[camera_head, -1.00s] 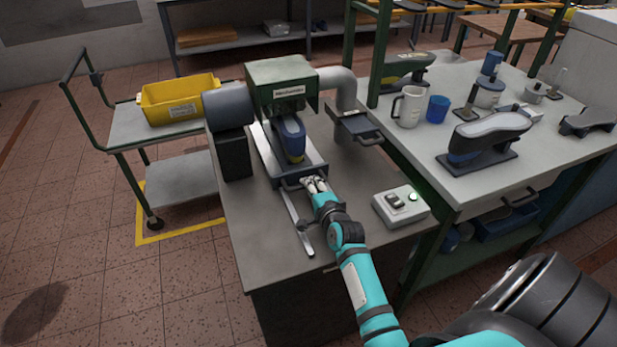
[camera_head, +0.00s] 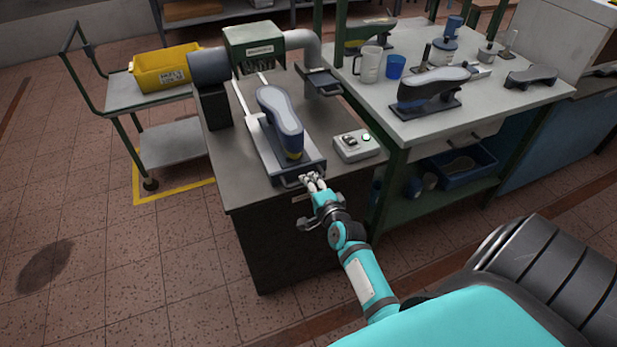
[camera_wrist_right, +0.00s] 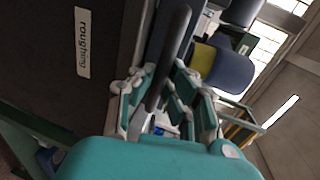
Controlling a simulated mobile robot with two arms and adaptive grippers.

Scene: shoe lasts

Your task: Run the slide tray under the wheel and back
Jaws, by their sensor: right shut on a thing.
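The slide tray (camera_head: 259,148) is drawn out along its rails toward the front edge of the grey machine bench. A dark blue shoe last (camera_head: 281,118) with a yellow patch lies on it. The green machine hood (camera_head: 253,42), at the back end of the rails, hides the wheel. My right gripper (camera_head: 310,179) is at the tray's front end, shut on the tray handle. The dark handle bar (camera_wrist_right: 169,55) passes between the fingers of my right gripper (camera_wrist_right: 160,85) in the wrist view. My left gripper is not in view.
A switch box (camera_head: 356,147) with a green light sits on the bench to the tray's right. A side workbench (camera_head: 440,125) holds another last, a mug and cups. A trolley with a yellow bin (camera_head: 166,69) stands at left. The floor in front is clear.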

